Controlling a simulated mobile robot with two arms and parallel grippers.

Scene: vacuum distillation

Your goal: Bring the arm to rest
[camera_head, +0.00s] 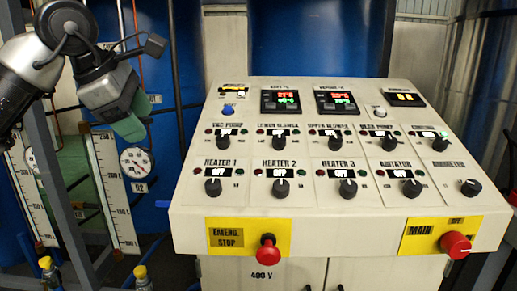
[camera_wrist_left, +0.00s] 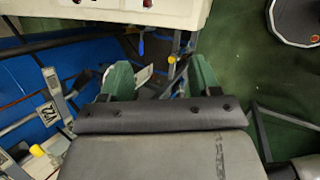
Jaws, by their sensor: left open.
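My left gripper (camera_head: 137,118) hangs at the upper left of the head view, in front of the gauges and left of the control panel (camera_head: 330,235). It points down and is apart from the panel. In the left wrist view its two green fingers (camera_wrist_left: 161,82) stand apart with nothing between them. The panel's corner shows at the top of that view (camera_wrist_left: 90,9). My right gripper does not show in either view.
The panel carries several black knobs, a red emergency stop button (camera_head: 267,253) and a red main switch (camera_head: 455,245). White scales (camera_head: 113,190) and a round gauge (camera_head: 136,162) stand behind the gripper. Yellow-capped valves (camera_head: 141,272) are at lower left.

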